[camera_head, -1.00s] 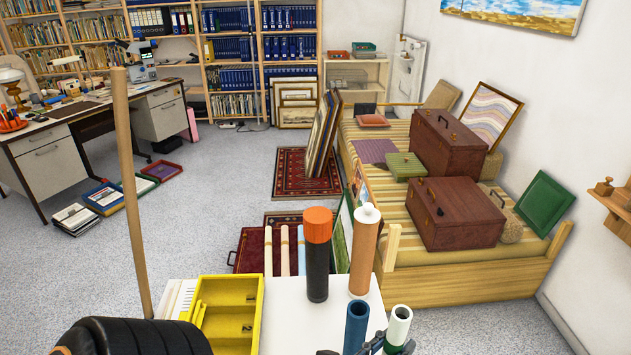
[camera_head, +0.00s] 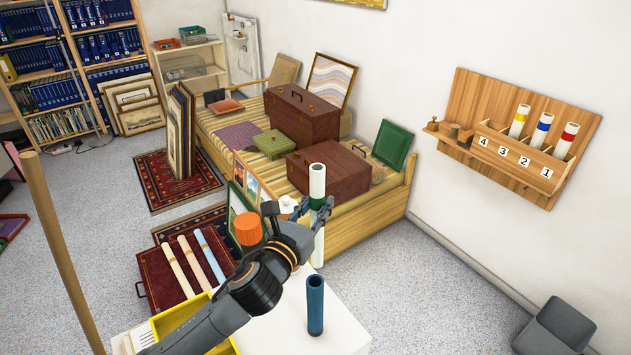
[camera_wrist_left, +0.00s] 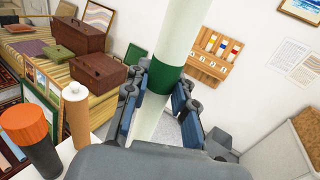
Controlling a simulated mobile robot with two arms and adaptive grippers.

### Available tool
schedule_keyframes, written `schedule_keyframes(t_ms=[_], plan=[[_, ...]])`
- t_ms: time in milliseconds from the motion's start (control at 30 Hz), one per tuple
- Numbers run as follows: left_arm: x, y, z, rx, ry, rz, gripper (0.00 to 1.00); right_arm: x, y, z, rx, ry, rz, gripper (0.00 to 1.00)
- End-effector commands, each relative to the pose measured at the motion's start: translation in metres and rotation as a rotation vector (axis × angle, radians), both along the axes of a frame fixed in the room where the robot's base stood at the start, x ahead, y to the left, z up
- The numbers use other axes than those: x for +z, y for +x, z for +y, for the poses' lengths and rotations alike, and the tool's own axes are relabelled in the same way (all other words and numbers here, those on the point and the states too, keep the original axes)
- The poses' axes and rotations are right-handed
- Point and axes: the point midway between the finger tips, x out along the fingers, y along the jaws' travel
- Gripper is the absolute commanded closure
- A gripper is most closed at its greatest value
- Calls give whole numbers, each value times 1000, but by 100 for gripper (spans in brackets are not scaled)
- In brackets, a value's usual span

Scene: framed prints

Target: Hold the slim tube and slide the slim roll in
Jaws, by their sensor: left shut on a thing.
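My left gripper (camera_head: 303,210) is shut on a slim white roll with a dark green band (camera_head: 317,183), gripped around the band. The roll stands nearly upright, and its lower part shows below the fingers. In the left wrist view the white roll (camera_wrist_left: 176,40) rises between my gripper's fingers (camera_wrist_left: 160,110). A slim blue tube (camera_head: 315,303) stands upright on the white table (camera_head: 280,325), its open end up. It stands below and apart from the roll in the picture. My right gripper is not in view.
A black tube with an orange cap (camera_wrist_left: 27,132) and a brown tube with a white cap (camera_wrist_left: 76,115) stand left of my gripper. A wall rack (camera_head: 540,125) holds three white rolls with yellow, blue and red bands. A yellow tray (camera_head: 172,318) lies left.

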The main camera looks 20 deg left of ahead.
Motion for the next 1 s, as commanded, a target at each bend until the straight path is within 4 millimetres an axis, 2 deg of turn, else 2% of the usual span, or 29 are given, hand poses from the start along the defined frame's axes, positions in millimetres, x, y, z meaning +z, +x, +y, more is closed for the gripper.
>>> schedule_keyframes(t_ms=[33,100,400,567,1000], plan=[[7,4,2,4,1,0,100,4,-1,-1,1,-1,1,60],[8,7,4,7,-1,1,100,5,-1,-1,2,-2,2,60],[8,7,4,8,-1,0,100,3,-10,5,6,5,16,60],[10,7,4,8,2,2,100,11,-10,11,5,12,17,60],[-27,6,4,8,1,1,100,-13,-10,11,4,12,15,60]])
